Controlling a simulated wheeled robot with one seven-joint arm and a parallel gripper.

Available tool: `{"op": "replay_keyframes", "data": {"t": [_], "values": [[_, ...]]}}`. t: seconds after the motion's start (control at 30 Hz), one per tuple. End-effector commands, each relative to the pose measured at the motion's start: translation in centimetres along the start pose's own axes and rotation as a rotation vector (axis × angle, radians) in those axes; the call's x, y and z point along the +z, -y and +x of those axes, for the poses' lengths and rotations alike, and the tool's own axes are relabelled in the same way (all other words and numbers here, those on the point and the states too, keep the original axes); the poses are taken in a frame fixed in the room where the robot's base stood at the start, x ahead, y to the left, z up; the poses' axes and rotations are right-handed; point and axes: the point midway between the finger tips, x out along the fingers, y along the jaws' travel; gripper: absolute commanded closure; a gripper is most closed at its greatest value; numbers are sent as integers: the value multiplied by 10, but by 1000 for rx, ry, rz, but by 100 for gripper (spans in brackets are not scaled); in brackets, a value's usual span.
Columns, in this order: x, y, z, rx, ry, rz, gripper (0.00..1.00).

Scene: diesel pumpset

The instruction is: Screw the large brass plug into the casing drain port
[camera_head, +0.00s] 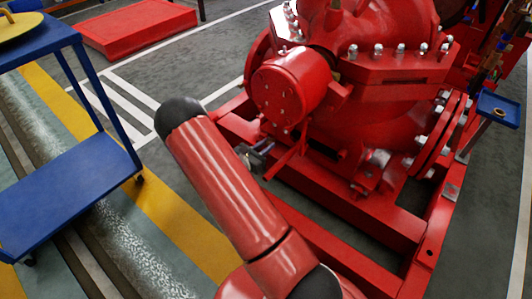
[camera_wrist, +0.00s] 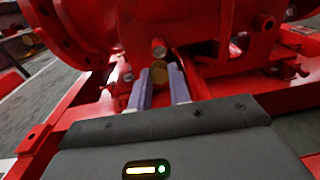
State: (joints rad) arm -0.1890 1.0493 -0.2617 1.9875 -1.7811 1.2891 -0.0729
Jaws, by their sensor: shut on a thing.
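The brass plug (camera_wrist: 158,74) shows in the wrist view between the two fingers of my gripper (camera_wrist: 159,69). The fingers are shut on it. Just above the plug in that view is a round grey fitting (camera_wrist: 158,48) on the underside of the red pump casing (camera_wrist: 145,15); I cannot tell whether they touch or whether this is the drain port. In the head view my gripper (camera_head: 262,152) is small and dark, low beside the red pump casing (camera_head: 385,115). The plug cannot be made out there.
The red base frame (camera_head: 345,195) runs beneath the pump and close around my gripper. A round red bolted cover (camera_head: 290,90) overhangs it. A blue trolley (camera_head: 70,190) stands at left. A small blue tray (camera_head: 498,108) is at right. Floor between trolley and frame is clear.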

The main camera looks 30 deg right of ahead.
Motion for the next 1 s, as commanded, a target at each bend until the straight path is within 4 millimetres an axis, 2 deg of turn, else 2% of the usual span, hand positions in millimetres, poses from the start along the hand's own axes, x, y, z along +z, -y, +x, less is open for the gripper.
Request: {"op": "replay_keyframes", "data": {"t": [0.03, 0.13, 0.6, 1.0], "values": [[-8, 2, 1, 18, 16, -3, 100], [-13, 2, 2, 41, 31, 1, 100], [-13, 2, 0, 45, 31, -2, 100], [-13, 0, 36, 43, 31, 0, 100]]}}
